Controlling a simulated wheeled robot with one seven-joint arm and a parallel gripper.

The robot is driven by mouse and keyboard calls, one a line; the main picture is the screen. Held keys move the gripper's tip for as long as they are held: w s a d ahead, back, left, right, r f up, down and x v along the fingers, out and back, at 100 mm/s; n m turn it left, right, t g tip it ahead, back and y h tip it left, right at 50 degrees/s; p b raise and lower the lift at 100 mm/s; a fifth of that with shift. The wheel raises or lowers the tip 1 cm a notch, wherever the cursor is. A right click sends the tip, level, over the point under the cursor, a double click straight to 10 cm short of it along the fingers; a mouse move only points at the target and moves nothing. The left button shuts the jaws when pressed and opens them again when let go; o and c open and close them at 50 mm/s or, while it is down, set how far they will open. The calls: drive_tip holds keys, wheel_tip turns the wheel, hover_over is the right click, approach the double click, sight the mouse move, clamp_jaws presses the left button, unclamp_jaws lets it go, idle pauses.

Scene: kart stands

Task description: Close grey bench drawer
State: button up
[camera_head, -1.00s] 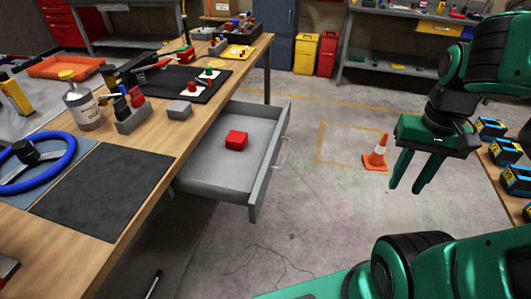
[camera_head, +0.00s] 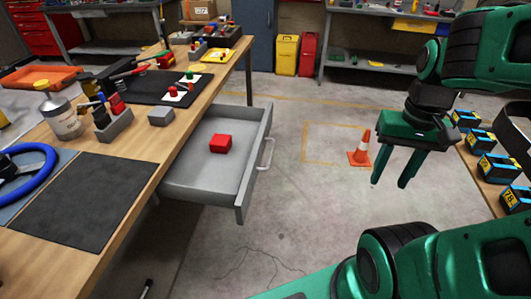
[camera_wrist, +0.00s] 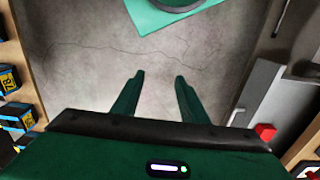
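The grey bench drawer (camera_head: 203,190) is pulled far out from under the wooden bench top in the head view, with a pale bar handle (camera_head: 265,154) on its front. A red block (camera_head: 220,143) lies inside it. The drawer's edge also shows at the right of the wrist view (camera_wrist: 256,94), with part of the red block (camera_wrist: 265,131). My gripper (camera_head: 389,184) is green, points down and hangs over open floor, to the right of the drawer and apart from it. In the wrist view its two fingers (camera_wrist: 160,78) are spread with nothing between them.
The wooden bench (camera_head: 150,172) carries a dark mat, a blue steering wheel, a bottle and tools. An orange cone (camera_head: 361,148) stands on the floor behind my gripper. A table with several batteries (camera_head: 495,168) is at the right. The floor between drawer and gripper is clear.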

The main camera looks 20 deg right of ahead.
drive_tip(key=shift+n+t+y, duration=0.3)
drive_tip(key=shift+n+y, duration=0.2)
drive_tip(key=w+f, duration=0.1)
drive_tip(key=w, duration=0.2)
drive_tip(key=w+f, duration=0.1)
drive_tip(key=w, duration=0.2)
drive_tip(key=w+f, duration=0.1)
drive_tip(key=w, duration=0.2)
drive_tip(key=shift+w+a, duration=0.2)
clamp_jaws()
drive_tip(key=w+a+f+t+y, duration=0.2)
drive_tip(key=w+f+y, duration=0.1)
drive_tip(key=w, duration=0.5)
drive_tip(key=w+a+f+t+y, duration=0.15)
drive_tip(key=w+f, duration=0.25)
drive_tip(key=w, duration=0.4)
drive_tip(key=w+a+f+y, duration=0.1)
drive_tip(key=w+a+f, duration=0.5)
drive_tip(key=a, duration=0.3)
drive_tip(key=shift+f+m, duration=0.3)
drive_tip(key=shift+f, duration=0.6)
